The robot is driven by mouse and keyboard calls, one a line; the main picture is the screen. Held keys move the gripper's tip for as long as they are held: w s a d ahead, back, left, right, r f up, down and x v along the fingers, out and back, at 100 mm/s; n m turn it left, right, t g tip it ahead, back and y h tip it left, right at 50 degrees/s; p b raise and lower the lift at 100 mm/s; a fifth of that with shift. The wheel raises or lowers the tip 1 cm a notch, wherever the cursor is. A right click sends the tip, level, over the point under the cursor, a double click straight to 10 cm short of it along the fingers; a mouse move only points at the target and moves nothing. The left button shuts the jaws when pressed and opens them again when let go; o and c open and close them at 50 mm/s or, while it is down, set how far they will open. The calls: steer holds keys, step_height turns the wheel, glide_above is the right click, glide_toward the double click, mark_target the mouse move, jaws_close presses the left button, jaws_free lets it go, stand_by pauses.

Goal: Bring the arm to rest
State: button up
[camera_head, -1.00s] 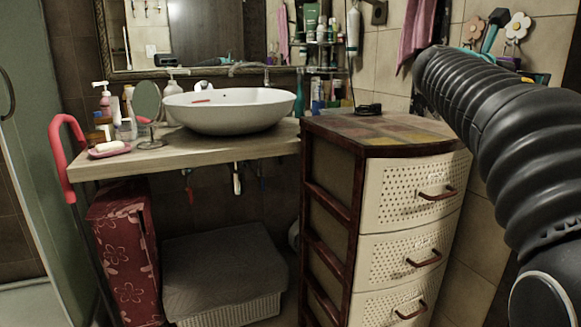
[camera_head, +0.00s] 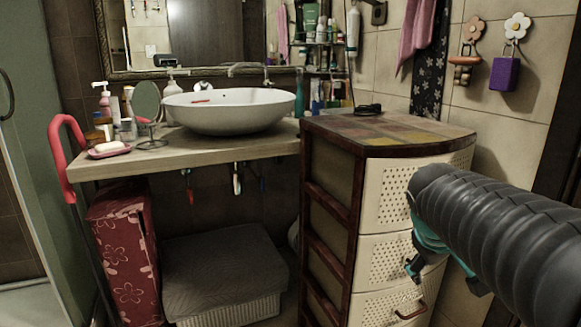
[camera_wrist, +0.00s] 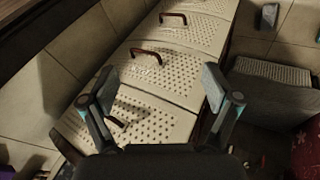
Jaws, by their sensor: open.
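My arm, a black ribbed sleeve, reaches in from the right edge of the head view, low in front of the drawer cabinet (camera_head: 330,150). My gripper (camera_head: 442,277) hangs at its end, with teal parts showing in front of the lower drawers. The sleeve hides part of it. In the wrist view my gripper (camera_wrist: 160,80) has its two fingers wide apart with nothing between them. The cream perforated drawer fronts (camera_wrist: 185,35) and their brown handles lie beyond the fingers. I cannot tell how far the fingers are from the drawers.
A white basin (camera_head: 228,112) stands on a wooden counter (camera_head: 215,148) at left with a red item in it. A grey-lidded basket (camera_head: 225,270) and a red flowered box (camera_head: 128,255) are below. A purple item (camera_head: 506,73) hangs on the wall. The cabinet top (camera_head: 385,130) is mostly clear.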

steer(key=s+a+f+m+y, duration=0.1)
steer(key=s+a+f+y, duration=0.1)
steer(key=s+a, duration=0.3)
steer(key=s+a+f+m+y, duration=0.2)
steer(key=s+a+f, duration=0.3)
steer(key=s, duration=0.5)
steer(key=shift+a+f+t, duration=0.3)
steer(key=shift+a, duration=0.4)
